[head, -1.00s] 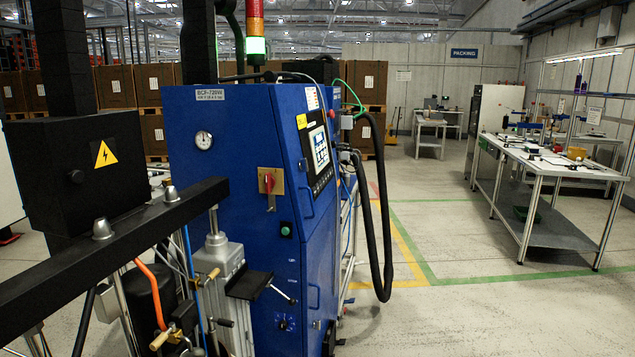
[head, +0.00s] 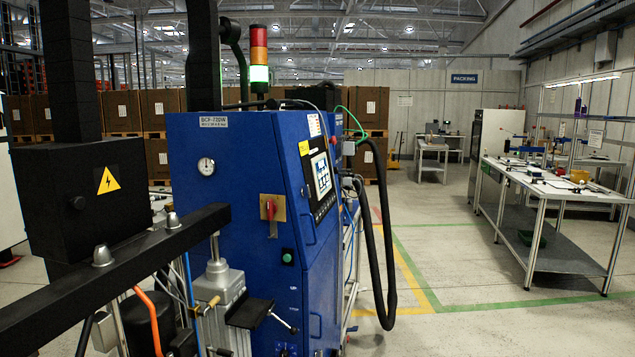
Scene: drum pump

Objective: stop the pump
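A blue machine cabinet (head: 235,180), the drum pump unit, stands at the centre left. Its front carries a red rotary switch (head: 270,209) on a yellowish plate, a green round button (head: 287,256) below it and a pressure gauge (head: 206,166) at the upper left. A control panel with a lit screen (head: 321,175) is on its angled right face. A signal tower (head: 259,60) on top has red and orange segments and a bright white-green lower one. Neither of my grippers shows in the head view.
A black box with a warning triangle (head: 80,200) and a black beam (head: 120,270) stand at the near left. Black hoses (head: 388,250) hang at the cabinet's right. A workbench (head: 560,190) stands at the right. The floor between is clear.

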